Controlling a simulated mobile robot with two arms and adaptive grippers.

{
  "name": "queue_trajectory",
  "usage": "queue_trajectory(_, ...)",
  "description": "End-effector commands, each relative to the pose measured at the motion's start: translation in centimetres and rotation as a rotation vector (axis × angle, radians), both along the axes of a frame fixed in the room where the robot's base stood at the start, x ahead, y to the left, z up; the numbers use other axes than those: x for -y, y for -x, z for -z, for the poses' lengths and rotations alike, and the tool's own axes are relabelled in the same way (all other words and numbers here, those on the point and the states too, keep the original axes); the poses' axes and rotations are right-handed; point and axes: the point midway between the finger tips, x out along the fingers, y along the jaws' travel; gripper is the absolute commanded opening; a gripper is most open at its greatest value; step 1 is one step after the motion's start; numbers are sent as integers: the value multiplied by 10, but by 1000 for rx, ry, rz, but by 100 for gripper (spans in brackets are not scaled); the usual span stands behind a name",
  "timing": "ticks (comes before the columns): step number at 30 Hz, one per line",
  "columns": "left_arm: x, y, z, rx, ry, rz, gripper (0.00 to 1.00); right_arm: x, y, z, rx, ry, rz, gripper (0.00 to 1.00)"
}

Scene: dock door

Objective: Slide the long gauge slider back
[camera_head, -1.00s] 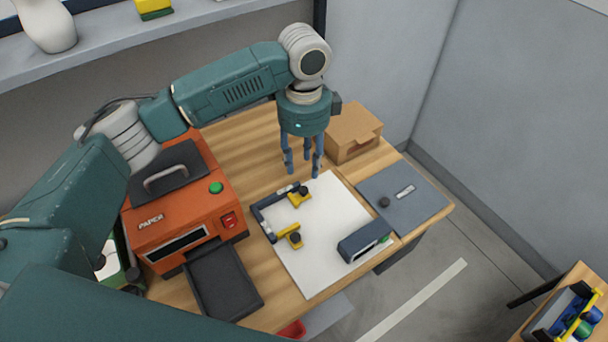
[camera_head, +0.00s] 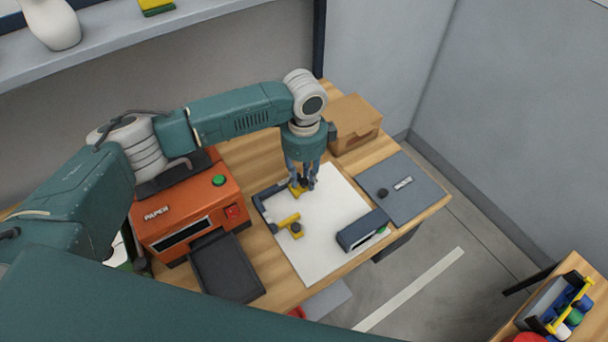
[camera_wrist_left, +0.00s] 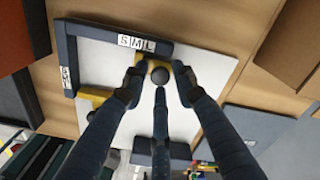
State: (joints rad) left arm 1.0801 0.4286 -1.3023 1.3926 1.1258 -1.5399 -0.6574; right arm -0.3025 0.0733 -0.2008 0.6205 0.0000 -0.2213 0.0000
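The dark L-shaped gauge rail (camera_head: 262,207) lies at the back left of a white board (camera_head: 322,235). One yellow slider (camera_head: 295,190) is at its back arm, partly hidden by my fingers. The second yellow slider (camera_head: 287,222), with a black knob, is on the side arm. In the left wrist view the first slider (camera_wrist_left: 147,62) sits beside the S M L label (camera_wrist_left: 137,42). My left gripper (camera_head: 303,186) points down over it. Its three fingers stand around the black knob (camera_wrist_left: 160,76) with visible gaps, so it looks partly open. My right gripper is out of view.
A dark stapler-like block (camera_head: 362,230) lies on the board's front right. A grey plate (camera_head: 415,190) is to the right and a cardboard box (camera_head: 353,118) behind. The orange machine (camera_head: 185,215) and black tray (camera_head: 226,268) stand left. The board's middle is clear.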

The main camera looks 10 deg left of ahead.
Motion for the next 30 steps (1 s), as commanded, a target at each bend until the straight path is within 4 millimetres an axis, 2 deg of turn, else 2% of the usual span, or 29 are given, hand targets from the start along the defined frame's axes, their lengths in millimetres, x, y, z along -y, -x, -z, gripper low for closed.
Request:
queue_trajectory(1,0,0,0,0,0,0,12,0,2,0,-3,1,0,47)
queue_trajectory(3,0,0,0,0,0,0,0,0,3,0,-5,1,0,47)
queue_trajectory(11,4,-4,0,1,1,0,0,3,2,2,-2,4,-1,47)
queue_trajectory(21,44,-45,1,4,3,-3,0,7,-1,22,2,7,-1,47)
queue_trajectory(30,51,-52,-2,5,3,-1,0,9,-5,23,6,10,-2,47)
